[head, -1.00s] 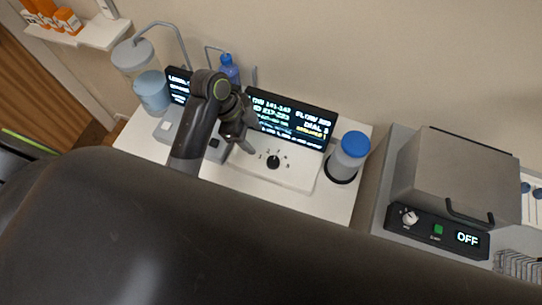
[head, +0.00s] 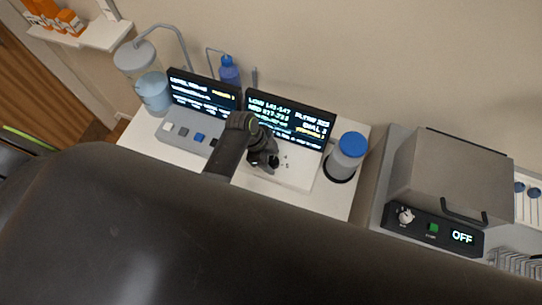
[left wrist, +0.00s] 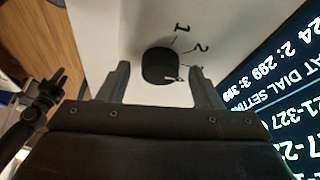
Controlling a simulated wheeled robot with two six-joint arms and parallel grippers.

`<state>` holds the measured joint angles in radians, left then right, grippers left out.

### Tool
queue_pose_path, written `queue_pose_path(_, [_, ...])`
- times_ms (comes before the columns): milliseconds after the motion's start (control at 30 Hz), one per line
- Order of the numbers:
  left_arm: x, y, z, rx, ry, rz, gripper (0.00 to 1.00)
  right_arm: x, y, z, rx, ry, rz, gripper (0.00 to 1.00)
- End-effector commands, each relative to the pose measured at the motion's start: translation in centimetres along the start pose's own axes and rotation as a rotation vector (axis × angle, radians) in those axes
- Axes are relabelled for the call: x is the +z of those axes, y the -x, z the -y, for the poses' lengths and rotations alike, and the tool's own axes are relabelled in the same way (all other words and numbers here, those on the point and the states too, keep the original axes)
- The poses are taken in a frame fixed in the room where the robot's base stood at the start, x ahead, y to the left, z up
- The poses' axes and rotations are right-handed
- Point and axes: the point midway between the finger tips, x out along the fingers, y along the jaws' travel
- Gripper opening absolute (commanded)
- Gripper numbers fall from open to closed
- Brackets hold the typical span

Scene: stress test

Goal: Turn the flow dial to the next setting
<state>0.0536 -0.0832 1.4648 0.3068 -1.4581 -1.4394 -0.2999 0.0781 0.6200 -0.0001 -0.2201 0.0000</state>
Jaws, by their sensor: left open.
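The flow dial is a round black knob (left wrist: 158,66) with a white pointer mark, on a white panel, in the left wrist view. Printed numbers 1 and 2 show beside it. The mark faces right, toward the finger on that side; the number it faces cannot be read. My left gripper (left wrist: 160,84) is open, with its fingers to either side of the knob and no clear contact. In the head view my left gripper (head: 266,163) is over the panel (head: 296,175) and largely hides the dial. A dark part at the left of the wrist view seems to be my right gripper (left wrist: 42,100).
Lit screens (head: 290,120) stand right behind the panel. A blue-capped bottle (head: 346,157) is to its right, and a blue-tinted container (head: 153,92) is at the far left. A grey box unit reading OFF (head: 452,180) stands at the right.

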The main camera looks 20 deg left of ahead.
Motion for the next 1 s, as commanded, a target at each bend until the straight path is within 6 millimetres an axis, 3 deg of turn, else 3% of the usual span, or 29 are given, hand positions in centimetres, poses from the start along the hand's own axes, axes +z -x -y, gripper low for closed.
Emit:
queue_pose_path(233, [-0.01,-0.06,0.01,0.000,0.000,0.000,0.59,-0.01,0.00,-0.02,0.000,0.000,0.000,0.36])
queue_pose_path(600, [-0.01,-0.03,0.01,0.000,0.000,0.000,0.14,0.00,0.00,-0.16,0.002,0.001,0.000,0.36])
queue_pose_path(1000, [-0.01,-0.03,-0.08,-0.040,0.096,0.000,0.14,-0.01,0.00,-0.23,0.003,0.001,0.000,0.36])
